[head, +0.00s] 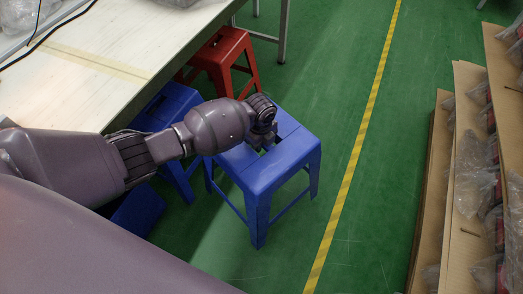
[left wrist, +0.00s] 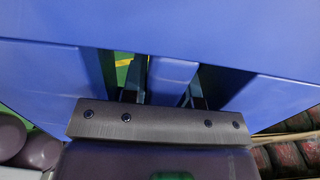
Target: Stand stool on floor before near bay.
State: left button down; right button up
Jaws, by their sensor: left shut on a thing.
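A blue stool (head: 268,180) is upright, legs down, on or just above the green floor beside the table; I cannot tell if its feet touch. My left gripper (head: 265,143) reaches down onto the seat top and is shut on the stool. In the left wrist view the blue seat (left wrist: 60,85) fills most of the picture. There the two fingers (left wrist: 165,88) go into the slots on both sides of the seat's middle strip. The fingertips are hidden below the seat in the head view. My right gripper is not in view.
Another blue stool (head: 172,108) and a red stool (head: 222,52) stand at the edge of a pale wooden table (head: 110,60). Cardboard bins (head: 460,180) with wrapped parts line the right. Floor between stool and bins is clear.

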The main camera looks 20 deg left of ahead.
pick_arm(q)
notch_tip(320, 180, down, 5)
jog(key=shift+w+f+b, duration=0.1)
jog(key=shift+b, duration=0.95)
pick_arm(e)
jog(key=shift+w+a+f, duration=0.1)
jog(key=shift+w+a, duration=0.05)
pick_arm(q)
jog(key=shift+f, duration=0.2)
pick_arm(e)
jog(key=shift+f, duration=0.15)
pick_arm(q)
jog(key=c, duration=0.9)
grip_release()
jog(key=shift+f, duration=0.1)
